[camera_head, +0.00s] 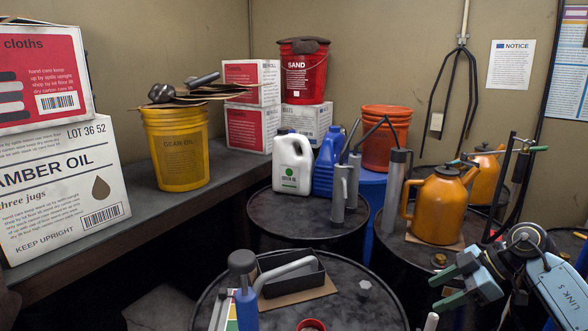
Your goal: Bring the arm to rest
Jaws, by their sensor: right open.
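My right gripper (438,292) is at the lower right, on my pale blue and dark arm that comes in from the right edge. Its two teal fingers point left and stand apart with nothing between them. It is beside the right rim of the near drum (375,304), in front of the orange oil can (438,212); whether it is above the drum's top or beyond its edge I cannot tell. My left gripper is not in view.
The near drum carries a dark tray (290,272) and a blue-bodied pump (246,300). White and blue jugs (292,165) stand on the drum behind. A yellow bucket (178,150) and cartons (60,190) line the left shelf. Hoses and rods rise near my right arm.

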